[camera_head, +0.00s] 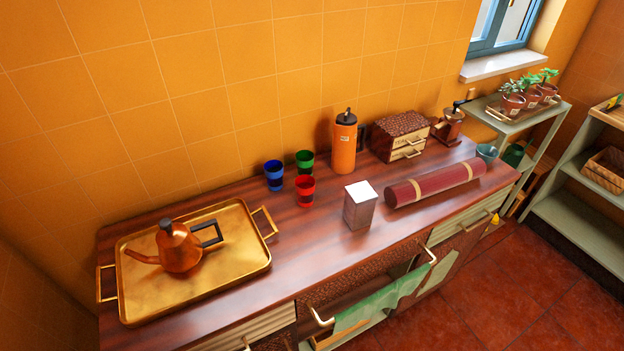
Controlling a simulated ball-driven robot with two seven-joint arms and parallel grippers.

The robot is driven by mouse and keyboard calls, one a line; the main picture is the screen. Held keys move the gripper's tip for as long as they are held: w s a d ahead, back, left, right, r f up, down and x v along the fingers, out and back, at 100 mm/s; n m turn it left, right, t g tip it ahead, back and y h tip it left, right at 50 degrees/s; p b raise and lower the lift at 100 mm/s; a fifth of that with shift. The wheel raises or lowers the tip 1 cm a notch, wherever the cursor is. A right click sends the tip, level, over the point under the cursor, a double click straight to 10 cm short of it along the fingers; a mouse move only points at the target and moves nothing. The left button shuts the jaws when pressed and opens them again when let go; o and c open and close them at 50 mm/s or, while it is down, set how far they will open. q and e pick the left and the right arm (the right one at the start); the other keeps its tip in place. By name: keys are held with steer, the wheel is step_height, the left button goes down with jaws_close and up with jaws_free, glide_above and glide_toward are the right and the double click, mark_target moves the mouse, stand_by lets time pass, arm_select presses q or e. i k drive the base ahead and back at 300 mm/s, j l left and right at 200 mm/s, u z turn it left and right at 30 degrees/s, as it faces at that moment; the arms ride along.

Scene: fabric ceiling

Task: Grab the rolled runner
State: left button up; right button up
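The rolled runner (435,184) is a dark red roll with two pale ties. It lies on its side on the right part of the wooden counter (310,240), near the front edge, slanting up to the right. Its near end faces left. Nothing covers it. Neither of my grippers shows in the head view.
A white-topped tin (360,206) stands just left of the runner. Behind are an orange flask (344,142), a drawer box (401,136) and a grinder (450,125). Blue (274,175), green (305,162) and red (305,190) cups stand mid-counter. A brass tray (245,255) holds a copper kettle (178,247).

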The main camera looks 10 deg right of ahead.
mark_target(411, 190)
steer(key=z, duration=1.25)
steer(key=i+l+u, duration=0.1)
steer(key=u, duration=0.35)
steer(key=l+u, duration=0.15)
steer(key=u, duration=0.3)
steer(key=i+l+u, duration=0.2)
steer(key=l+u, duration=0.2)
steer(key=l, duration=0.5)
steer(key=l+u, duration=0.4)
steer(key=l, duration=0.5)
